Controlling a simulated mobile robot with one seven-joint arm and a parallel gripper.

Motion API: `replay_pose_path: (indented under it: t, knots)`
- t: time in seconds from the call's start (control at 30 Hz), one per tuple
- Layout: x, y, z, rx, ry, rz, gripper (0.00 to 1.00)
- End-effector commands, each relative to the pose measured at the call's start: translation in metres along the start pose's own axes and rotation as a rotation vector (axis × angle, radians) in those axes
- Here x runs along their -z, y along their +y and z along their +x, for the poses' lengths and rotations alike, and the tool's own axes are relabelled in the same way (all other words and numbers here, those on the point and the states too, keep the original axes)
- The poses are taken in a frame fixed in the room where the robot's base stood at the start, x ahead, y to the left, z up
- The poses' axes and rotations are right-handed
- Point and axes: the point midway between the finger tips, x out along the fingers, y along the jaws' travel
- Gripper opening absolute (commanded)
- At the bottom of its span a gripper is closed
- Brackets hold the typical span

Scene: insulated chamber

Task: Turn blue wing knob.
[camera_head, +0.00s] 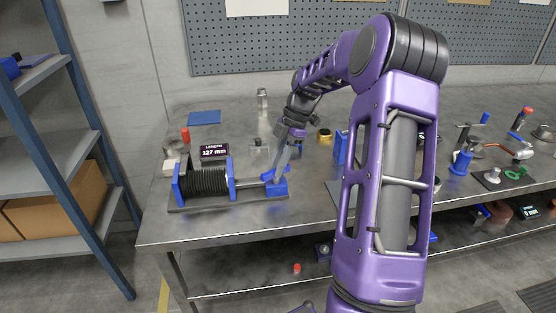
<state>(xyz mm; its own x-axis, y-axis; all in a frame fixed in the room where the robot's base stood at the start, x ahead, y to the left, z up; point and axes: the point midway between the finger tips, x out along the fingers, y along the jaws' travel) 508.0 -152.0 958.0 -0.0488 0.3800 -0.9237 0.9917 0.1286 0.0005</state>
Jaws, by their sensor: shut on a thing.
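The blue wing knob (268,175) is at the right end of a bench device with a black ribbed cylinder (205,182) between blue end plates. A shaft joins the knob to the cylinder. A blue block (278,188) supports the shaft's right end. A small sign (214,152) behind the cylinder reads "LENGTH 127 mm". My gripper (272,177) reaches down from above and is shut on the knob. My fingers partly cover the knob, so its exact angle is hard to tell.
The device stands on a dark base near the front left of the metal table (200,228). Bottles, a red-capped item (185,135) and a blue mat (204,118) stand behind it. My arm hides the table's middle. Blue shelving (65,150) stands left.

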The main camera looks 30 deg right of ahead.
Motion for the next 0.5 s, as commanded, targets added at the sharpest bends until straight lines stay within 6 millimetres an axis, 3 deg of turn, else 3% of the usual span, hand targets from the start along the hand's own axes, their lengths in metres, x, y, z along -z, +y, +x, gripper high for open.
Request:
replay_pose_path:
  t: [0.5]
  knots:
    - [0.0005,0.0012,0.0006,0.073,0.0,-0.176,0.0]
